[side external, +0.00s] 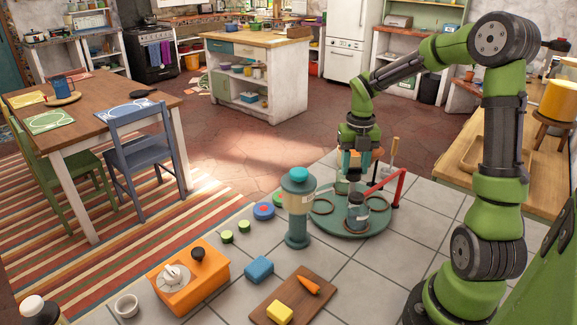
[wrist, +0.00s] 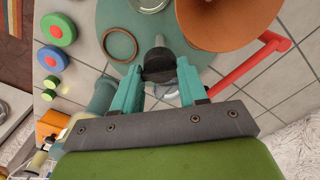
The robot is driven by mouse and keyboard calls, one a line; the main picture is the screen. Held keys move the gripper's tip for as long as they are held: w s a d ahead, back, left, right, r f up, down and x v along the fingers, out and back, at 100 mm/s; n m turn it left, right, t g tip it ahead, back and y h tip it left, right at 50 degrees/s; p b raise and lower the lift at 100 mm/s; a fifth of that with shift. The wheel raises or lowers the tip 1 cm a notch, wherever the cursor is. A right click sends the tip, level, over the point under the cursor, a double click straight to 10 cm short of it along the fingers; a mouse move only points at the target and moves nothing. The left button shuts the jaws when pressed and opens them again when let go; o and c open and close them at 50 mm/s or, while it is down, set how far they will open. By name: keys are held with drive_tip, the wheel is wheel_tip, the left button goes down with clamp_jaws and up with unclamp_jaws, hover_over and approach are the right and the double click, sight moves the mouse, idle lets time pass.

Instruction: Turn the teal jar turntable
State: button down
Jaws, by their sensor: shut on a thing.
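The teal turntable (side external: 345,226) is a round disc on the tiled counter, and part of it shows in the wrist view (wrist: 110,14). A jar (side external: 357,214) stands on its near side, and brown rings (side external: 322,206) lie flat on it; one ring also shows in the wrist view (wrist: 104,45). My gripper (side external: 352,178) is over the disc, pointing down. In the wrist view its teal fingers (wrist: 160,75) are closed on a dark round knob (wrist: 158,63).
A red bar (side external: 385,186) rises at the turntable's right edge. A tall teal canister (side external: 297,220) stands just left of the disc. A cutting board (side external: 275,312), blue block (side external: 259,269) and orange box (side external: 205,285) are nearer.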

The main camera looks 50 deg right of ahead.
drive_tip(key=shift+r, duration=0.1)
idle(0.4)
drive_tip(key=c, duration=0.6)
unclamp_jaws()
drive_tip(key=m, duration=0.9)
wheel_tip(320, 180, up, 17)
